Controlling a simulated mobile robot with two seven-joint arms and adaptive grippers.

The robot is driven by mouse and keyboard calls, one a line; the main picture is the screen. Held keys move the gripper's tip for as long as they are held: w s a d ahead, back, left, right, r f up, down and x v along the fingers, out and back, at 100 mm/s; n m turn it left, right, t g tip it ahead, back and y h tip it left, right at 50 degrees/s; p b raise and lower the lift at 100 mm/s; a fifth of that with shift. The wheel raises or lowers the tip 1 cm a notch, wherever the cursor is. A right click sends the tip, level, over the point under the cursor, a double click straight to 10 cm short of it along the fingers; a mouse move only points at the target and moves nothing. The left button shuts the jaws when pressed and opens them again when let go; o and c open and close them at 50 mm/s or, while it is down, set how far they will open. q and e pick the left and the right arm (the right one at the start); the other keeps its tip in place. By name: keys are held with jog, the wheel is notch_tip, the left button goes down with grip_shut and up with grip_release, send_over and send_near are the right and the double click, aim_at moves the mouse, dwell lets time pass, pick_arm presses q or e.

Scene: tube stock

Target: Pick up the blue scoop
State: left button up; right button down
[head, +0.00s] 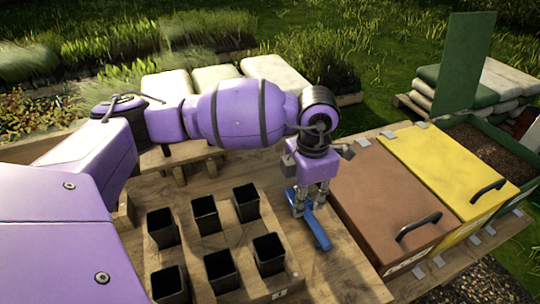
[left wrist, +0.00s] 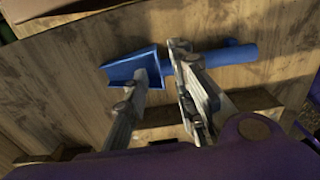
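The blue scoop (head: 320,236) lies on the wooden bench between the black pots and the brown-lidded bin. My left gripper (head: 305,206) points down over its upper part and hides some of it in the head view. In the left wrist view the scoop (left wrist: 232,57) lies across the picture, pan to the left and handle to the right. The left gripper's fingers (left wrist: 160,64) are apart there, one in front of the pan and the other in front of the handle's start. I cannot tell whether they touch the scoop. My right gripper is in neither view.
Several black pots (head: 206,213) stand in a wooden rack left of the scoop. The brown lid (head: 385,198) and yellow lid (head: 447,170), each with a black handle, are close on the right. Bare bench (head: 345,278) lies in front of the scoop.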

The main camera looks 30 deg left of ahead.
pick_arm(q)
jog(key=shift+f, duration=0.8)
jog(key=shift+r, duration=0.1)
jog(key=c, duration=0.6)
grip_shut()
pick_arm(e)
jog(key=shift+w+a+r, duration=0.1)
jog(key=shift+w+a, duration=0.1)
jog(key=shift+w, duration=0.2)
